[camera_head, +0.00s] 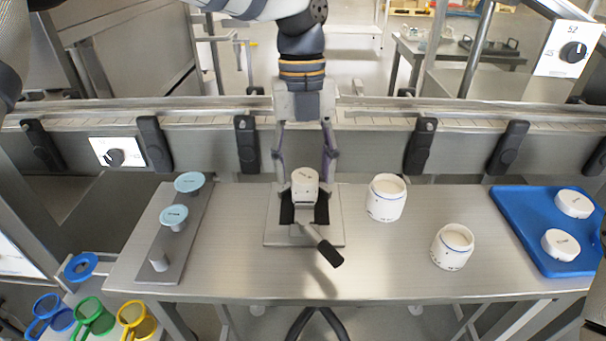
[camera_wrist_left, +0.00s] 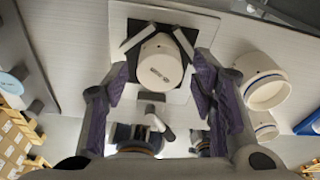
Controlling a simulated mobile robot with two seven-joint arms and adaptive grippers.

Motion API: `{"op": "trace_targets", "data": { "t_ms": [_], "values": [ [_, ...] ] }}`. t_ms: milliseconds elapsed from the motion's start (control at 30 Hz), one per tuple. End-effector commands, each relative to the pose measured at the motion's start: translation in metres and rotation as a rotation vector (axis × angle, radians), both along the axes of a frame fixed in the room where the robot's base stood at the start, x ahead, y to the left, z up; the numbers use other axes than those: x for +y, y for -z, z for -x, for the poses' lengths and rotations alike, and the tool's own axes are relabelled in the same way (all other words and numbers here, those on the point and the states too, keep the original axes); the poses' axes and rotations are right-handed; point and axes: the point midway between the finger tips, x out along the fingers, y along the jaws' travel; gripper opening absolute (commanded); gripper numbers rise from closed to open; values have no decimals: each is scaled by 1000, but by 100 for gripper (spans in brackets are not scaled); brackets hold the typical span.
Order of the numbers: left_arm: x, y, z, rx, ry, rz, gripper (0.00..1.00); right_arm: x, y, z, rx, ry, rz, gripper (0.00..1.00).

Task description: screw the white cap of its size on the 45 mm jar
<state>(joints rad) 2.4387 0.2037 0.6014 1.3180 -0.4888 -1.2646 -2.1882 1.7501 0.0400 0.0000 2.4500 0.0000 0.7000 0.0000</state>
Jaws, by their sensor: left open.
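A white jar (camera_head: 304,193) stands upright in the clamp (camera_head: 275,228) at mid table. A white cap with dark print (camera_head: 305,175) sits on its top and also shows in the left wrist view (camera_wrist_left: 159,70). The print is too small to read, and I cannot tell how tightly the cap is screwed. My left gripper (camera_head: 305,183) comes straight down over the jar, open, with one finger on each side. In the left wrist view the fingers (camera_wrist_left: 160,52) flank the cap with gaps on both sides. My right gripper is not in view.
Two open white jars (camera_head: 386,198) (camera_head: 452,247) stand right of the clamp. A blue tray (camera_head: 524,231) at right holds two white caps (camera_head: 573,203) (camera_head: 560,245). A rack (camera_head: 190,240) at left bears pale blue discs (camera_head: 174,217). The clamp's black handle (camera_head: 327,252) points frontward.

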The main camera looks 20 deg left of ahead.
Motion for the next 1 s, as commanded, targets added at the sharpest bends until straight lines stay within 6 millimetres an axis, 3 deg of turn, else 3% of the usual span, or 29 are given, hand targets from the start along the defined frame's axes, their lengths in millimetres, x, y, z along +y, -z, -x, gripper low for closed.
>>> {"op": "trace_targets", "data": {
  "t_ms": [367, 567, 733, 1000],
  "values": [
    [0, 0, 0, 0, -40, 0, 52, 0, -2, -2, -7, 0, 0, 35],
    [1, -3, 1, -6, -214, 0, 52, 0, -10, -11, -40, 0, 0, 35],
    [2, 0, 1, -1, -475, 1, 52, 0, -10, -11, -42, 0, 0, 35],
    [2, 1, 1, 3, -517, 0, 52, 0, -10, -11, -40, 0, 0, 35]
  ]
}}
